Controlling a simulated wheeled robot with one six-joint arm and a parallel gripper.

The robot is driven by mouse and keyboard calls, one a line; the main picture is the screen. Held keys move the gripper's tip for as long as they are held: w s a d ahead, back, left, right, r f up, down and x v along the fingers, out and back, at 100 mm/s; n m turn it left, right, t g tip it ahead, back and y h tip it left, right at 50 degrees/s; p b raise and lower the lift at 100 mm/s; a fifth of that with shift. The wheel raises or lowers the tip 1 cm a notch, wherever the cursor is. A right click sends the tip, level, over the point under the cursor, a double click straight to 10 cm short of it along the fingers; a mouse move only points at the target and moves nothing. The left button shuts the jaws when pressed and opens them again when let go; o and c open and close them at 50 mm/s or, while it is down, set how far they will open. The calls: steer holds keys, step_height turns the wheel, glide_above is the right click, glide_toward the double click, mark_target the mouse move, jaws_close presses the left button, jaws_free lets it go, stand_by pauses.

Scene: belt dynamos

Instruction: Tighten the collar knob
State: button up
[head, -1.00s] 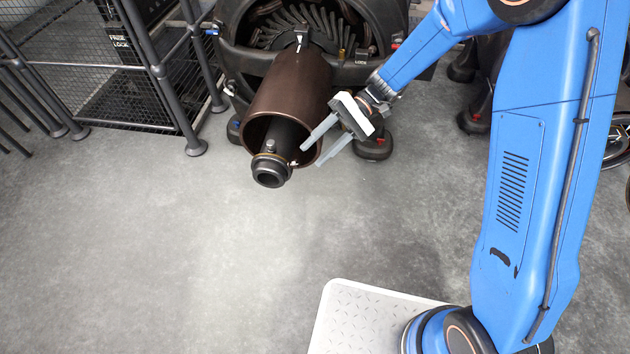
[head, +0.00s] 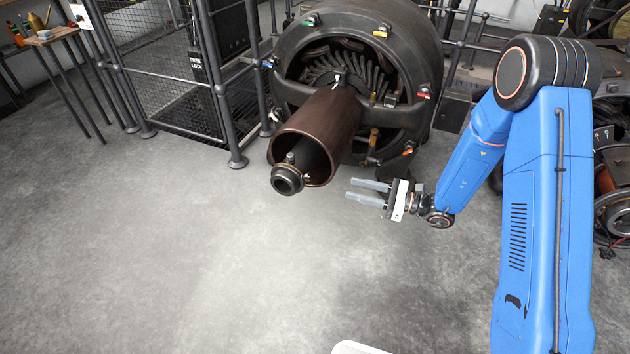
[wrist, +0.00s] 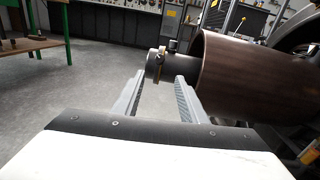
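A dark collar (head: 287,180) with a brass-coloured ring sits near the end of the black shaft, which sticks out of a brown drum (head: 318,118). A small knob (head: 290,158) stands up from the collar. In the wrist view the collar (wrist: 162,64) is ahead of the fingertips, with a dark knob (wrist: 173,45) on its top. My gripper (head: 348,189) is open and empty, to the right of the drum's mouth, with its fingers pointing left toward the shaft end. It touches nothing that I can see. In the wrist view its fingers (wrist: 160,76) are parallel and apart.
The big dark dynamo housing (head: 425,50) stands behind the drum. A railed mesh cage (head: 170,75) is at its left, and a small table with bottles (head: 52,36) is at the far left. The grey floor (head: 200,250) in front is clear.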

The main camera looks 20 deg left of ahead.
mark_target(310, 178)
steer(key=a, duration=1.4)
steer(key=shift+a, duration=0.25)
jaws_close()
